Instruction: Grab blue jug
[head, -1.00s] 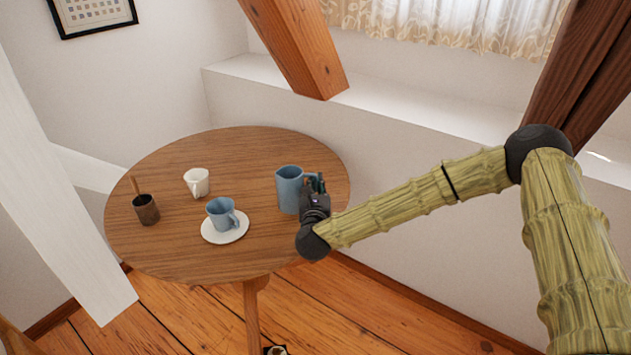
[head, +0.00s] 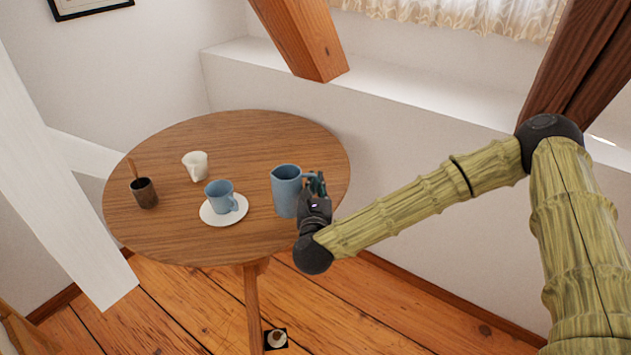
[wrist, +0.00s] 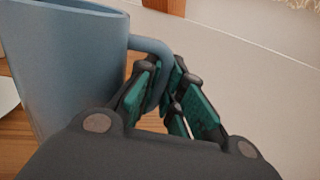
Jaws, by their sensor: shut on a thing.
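The blue jug (head: 287,191) stands upright near the right edge of the round wooden table in the head view. In the wrist view the jug (wrist: 65,60) fills the upper left, and its handle (wrist: 155,48) runs down between my fingers. My gripper (head: 316,186) is at the jug's right side. In the wrist view my gripper (wrist: 172,95) is shut on the handle, with its green-padded fingers around it. The lower end of the handle is hidden by the fingers. I cannot tell whether the jug's base touches the table.
On the round table (head: 160,235), a blue cup (head: 220,196) stands on a white saucer (head: 212,217) left of the jug. A white creamer (head: 197,167) and a dark pot (head: 145,194) stand farther left. A timber brace (head: 300,40) slants down behind the table.

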